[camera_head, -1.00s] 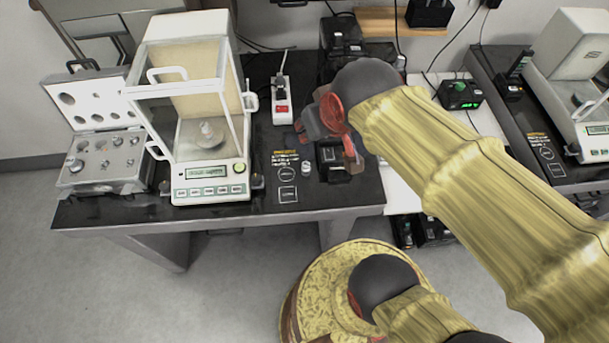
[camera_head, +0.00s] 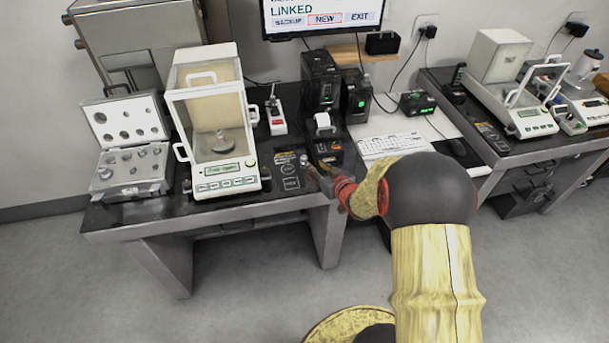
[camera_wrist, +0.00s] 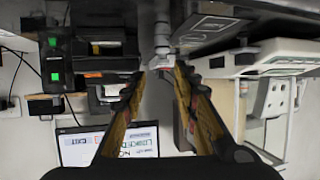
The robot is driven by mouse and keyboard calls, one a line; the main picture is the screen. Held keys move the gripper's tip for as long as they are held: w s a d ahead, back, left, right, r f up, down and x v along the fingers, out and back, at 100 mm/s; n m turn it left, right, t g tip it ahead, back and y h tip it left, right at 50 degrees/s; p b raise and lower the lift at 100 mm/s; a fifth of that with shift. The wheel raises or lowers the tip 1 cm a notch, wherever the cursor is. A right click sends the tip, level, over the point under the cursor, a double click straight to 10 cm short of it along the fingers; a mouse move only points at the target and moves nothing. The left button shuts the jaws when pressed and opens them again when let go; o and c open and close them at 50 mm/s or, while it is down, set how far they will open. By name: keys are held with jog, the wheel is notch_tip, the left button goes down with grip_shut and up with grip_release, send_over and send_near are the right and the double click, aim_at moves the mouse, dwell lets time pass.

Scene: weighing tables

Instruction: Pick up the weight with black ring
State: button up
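A small silvery weight (camera_head: 304,160) stands on the black table left of the label printer (camera_head: 326,150); no black ring can be made out on it. Another weight (camera_head: 222,143) rests on the pan inside the balance (camera_head: 215,177). My gripper (camera_head: 316,172) is low over the table's front part, just right of the small weight, its fingers partly hidden by my wrist. In the wrist view, which is upside down, the two fingers (camera_wrist: 160,72) are apart, with a blurred pale upright thing (camera_wrist: 162,42), likely that weight, just beyond the tips. Contact cannot be told.
An open weight case (camera_head: 128,172) with several weights is left of the balance. A power strip (camera_head: 276,118), black boxes (camera_head: 320,80), keyboard (camera_head: 390,143) and monitor (camera_head: 322,20) lie behind or right. Another balance (camera_head: 532,122) stands on the right table.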

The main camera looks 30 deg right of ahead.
aim_at(305, 159)
jog(key=shift+w+f, duration=0.1)
jog(key=shift+f, duration=0.2)
jog(key=shift+b+x, duration=0.45)
jog(key=shift+x, duration=0.55)
jog(key=b+x, duration=0.1)
jog(key=x, duration=0.1)
jog(key=b+x, duration=0.1)
jog(key=x, duration=0.2)
jog(key=shift+w+a+r, duration=0.15)
jog(key=shift+w+a, duration=0.1)
jog(key=shift+c, duration=1.3)
jog(key=c, duration=0.4)
jog(key=shift+r, duration=0.1)
grip_shut()
